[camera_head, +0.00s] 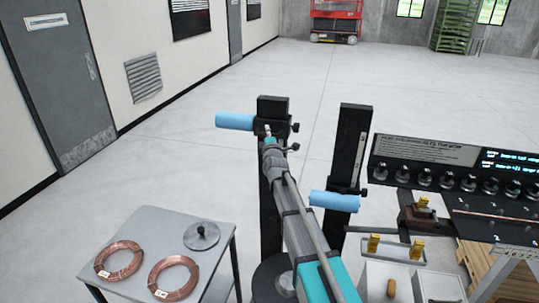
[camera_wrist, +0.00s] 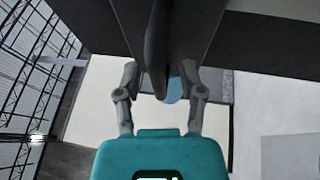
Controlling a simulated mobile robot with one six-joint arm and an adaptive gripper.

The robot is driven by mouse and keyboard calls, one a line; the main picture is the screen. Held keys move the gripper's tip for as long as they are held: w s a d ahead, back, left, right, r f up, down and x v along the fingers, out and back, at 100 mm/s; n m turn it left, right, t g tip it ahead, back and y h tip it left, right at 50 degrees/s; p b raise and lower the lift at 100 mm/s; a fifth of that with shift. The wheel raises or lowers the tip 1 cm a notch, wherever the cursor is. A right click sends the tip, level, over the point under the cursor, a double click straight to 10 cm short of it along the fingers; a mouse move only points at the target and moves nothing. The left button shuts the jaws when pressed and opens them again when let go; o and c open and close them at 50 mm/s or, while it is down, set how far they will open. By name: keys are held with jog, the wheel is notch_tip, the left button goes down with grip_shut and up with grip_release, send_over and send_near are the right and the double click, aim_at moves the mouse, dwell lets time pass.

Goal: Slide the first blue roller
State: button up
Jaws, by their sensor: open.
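One blue roller (camera_head: 235,121) sticks out to the left from the top of the left black post (camera_head: 272,104). A second blue roller (camera_head: 334,201) sits lower, on the right black post (camera_head: 352,140). My gripper (camera_head: 268,137) is at the left post, just right of the first roller, and partly hidden by my arm. In the wrist view my gripper (camera_wrist: 161,80) is open, with its fingers spread either side of a dark part. A piece of blue roller (camera_wrist: 173,91) shows behind that part, between the fingers. I cannot tell whether the fingers touch anything.
A grey table (camera_head: 150,238) at lower left holds two copper coils (camera_head: 119,260) and a grey disc (camera_head: 201,236). A black panel (camera_head: 430,160) with several knobs and a workbench with brass-coloured parts stand at right. Open floor lies behind the posts.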

jog(key=shift+f, duration=0.15)
notch_tip(320, 180, down, 14)
jog(key=r+b, duration=0.1)
jog(key=b, duration=1.3)
jog(key=b+v, duration=0.2)
jog(key=v, duration=1.2)
notch_tip(320, 180, down, 10)
jog(key=s+m+g+y+b, duration=0.1)
jog(key=m+g+b, duration=0.2)
jog(key=m, duration=2.8)
jog(key=shift+s+m+b, duration=0.2)
jog(key=shift+m+b, duration=0.1)
jog(key=shift+b, duration=0.55)
jog(key=shift+f+g, duration=0.1)
jog(key=shift+g, duration=0.2)
